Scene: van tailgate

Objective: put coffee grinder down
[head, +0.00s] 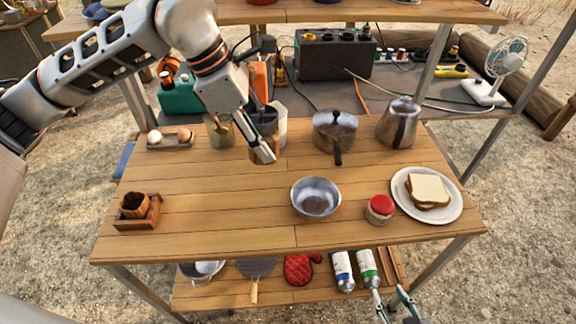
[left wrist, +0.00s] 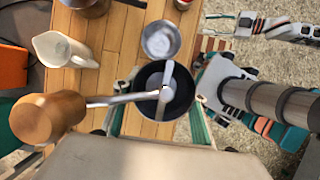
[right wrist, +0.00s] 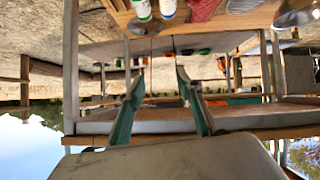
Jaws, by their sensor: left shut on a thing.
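The coffee grinder (head: 264,119) is a dark cylinder, partly hidden behind my left gripper (head: 262,150) over the back middle of the wooden table (head: 230,205). In the left wrist view the grinder (left wrist: 180,104) shows its dark round top, a metal crank and a big wooden knob. My left gripper (left wrist: 163,118) is shut on its body, with a teal-padded finger on each side. I cannot tell whether its base touches the table. My right gripper (head: 392,304) is open and empty, low by the front right edge; its parted fingers show in the right wrist view (right wrist: 160,100).
A metal bowl (head: 316,197), red-lidded jar (head: 380,209), sandwich plate (head: 398,199), lidded pot (head: 335,130) and kettle (head: 398,125) stand on the right. A wooden holder (head: 137,212) is front left, an egg tray (head: 170,140) back left. The left middle of the table is clear.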

